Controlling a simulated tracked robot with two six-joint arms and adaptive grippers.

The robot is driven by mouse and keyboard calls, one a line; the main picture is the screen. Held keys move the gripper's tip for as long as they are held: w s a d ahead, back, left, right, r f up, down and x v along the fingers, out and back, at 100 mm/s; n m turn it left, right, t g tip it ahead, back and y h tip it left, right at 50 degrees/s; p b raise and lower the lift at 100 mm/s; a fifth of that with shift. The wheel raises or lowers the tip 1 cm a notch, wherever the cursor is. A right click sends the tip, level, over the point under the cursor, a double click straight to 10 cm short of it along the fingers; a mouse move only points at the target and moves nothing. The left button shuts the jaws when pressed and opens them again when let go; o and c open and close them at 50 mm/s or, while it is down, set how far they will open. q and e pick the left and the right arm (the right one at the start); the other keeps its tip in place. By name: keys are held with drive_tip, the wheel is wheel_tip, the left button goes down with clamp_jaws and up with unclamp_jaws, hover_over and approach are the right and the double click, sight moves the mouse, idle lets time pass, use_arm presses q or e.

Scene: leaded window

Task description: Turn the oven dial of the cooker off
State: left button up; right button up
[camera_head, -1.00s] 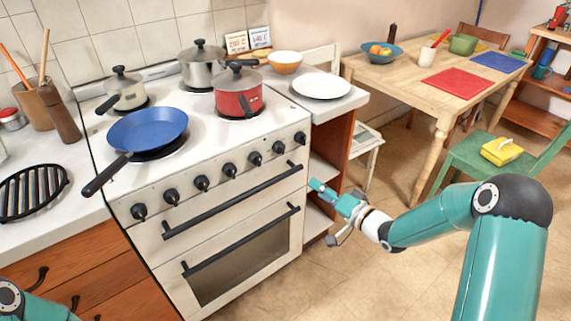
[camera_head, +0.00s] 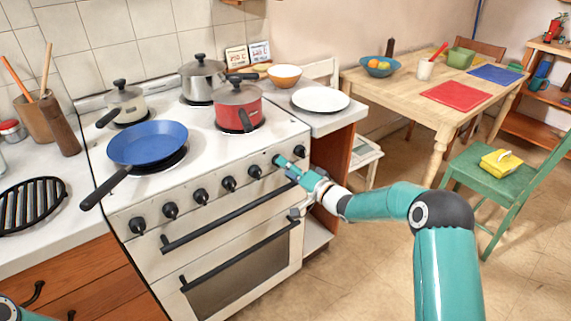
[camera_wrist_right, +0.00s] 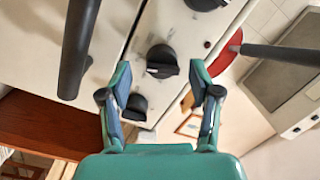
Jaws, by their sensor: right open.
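The white cooker (camera_head: 215,159) has a row of several black dials along its front edge. Which one is the oven dial I cannot tell. My right gripper (camera_head: 282,163) is open at the right part of the row, hiding the second dial from the right. The rightmost dial (camera_head: 299,151) and the third from the right (camera_head: 254,171) show beside it. In the right wrist view a black dial (camera_wrist_right: 161,61) lies ahead between the open fingertips (camera_wrist_right: 161,74). A second dial (camera_wrist_right: 133,107) shows near the left finger, and another (camera_wrist_right: 207,3) at the top edge. My left gripper is out of view.
A black oven handle (camera_head: 230,216) juts out below the dials; a dark bar (camera_wrist_right: 77,48) shows left in the wrist view. A red pot (camera_head: 239,108) and blue pan (camera_head: 148,143) stand on the hob. The floor right of the cooker is clear.

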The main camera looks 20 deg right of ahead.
drive_tip(key=shift+x, duration=1.05)
